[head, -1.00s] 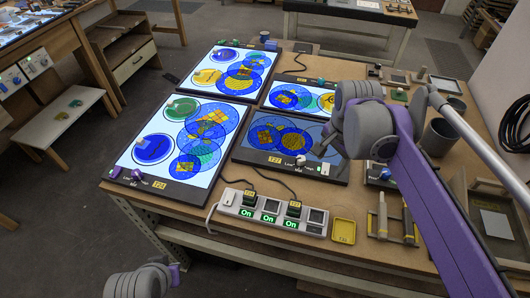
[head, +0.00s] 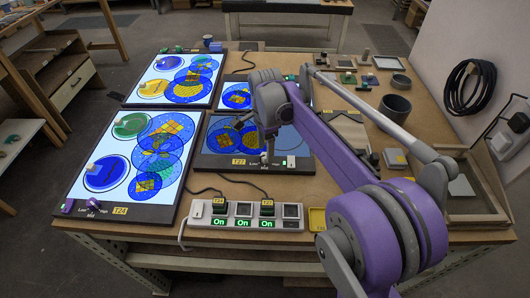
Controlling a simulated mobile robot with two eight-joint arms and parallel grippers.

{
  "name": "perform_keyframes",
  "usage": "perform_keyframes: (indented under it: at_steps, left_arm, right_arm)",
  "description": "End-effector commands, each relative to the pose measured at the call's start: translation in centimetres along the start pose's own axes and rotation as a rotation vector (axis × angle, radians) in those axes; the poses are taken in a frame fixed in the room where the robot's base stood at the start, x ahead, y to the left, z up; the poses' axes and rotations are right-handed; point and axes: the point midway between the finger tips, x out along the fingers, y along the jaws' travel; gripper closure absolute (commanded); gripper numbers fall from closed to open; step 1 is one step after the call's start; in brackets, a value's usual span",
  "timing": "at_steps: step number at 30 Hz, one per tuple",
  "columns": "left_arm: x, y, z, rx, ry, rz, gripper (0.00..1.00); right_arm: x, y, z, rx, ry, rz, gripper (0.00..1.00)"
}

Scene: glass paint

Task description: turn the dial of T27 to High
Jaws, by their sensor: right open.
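T27 (head: 304,138) is a light panel with blue discs and yellow patterned pieces, and it looks much dimmer than the panels around it. Its yellow tag (head: 238,162) is on the front edge. A small pale dial (head: 264,158) sits on that edge right of the tag, and a white switch (head: 291,162) is further right. My right gripper (head: 267,152) points down at the dial, its fingers open and at or just above it. Contact and the dial's setting are too small to tell. My left gripper is out of view.
A power strip (head: 240,222) with plugs and green On lights lies in front of T27. Bright panel T24 (head: 75,190) is at the left, with other lit panels behind.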

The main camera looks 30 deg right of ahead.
Motion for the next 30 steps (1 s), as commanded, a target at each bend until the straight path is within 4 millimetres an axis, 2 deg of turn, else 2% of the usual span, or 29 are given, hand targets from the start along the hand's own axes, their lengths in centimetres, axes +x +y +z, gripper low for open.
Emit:
perform_keyframes:
  at_steps: [5,14,25,30]
  left_arm:
    - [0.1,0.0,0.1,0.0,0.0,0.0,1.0]
    - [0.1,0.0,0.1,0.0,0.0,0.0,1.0]
    - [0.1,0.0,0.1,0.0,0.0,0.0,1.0]
    - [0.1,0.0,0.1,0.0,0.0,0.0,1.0]
  right_arm:
    - [1.5,0.0,0.0,0.0,0.0,0.0,0.33]
    - [1.7,0.0,0.0,-0.001,0.0,0.0,0.33]
    - [1.7,0.0,0.0,-0.001,0.0,-0.001,0.98]
    - [1.7,0.0,0.0,-0.001,0.0,-0.001,1.0]
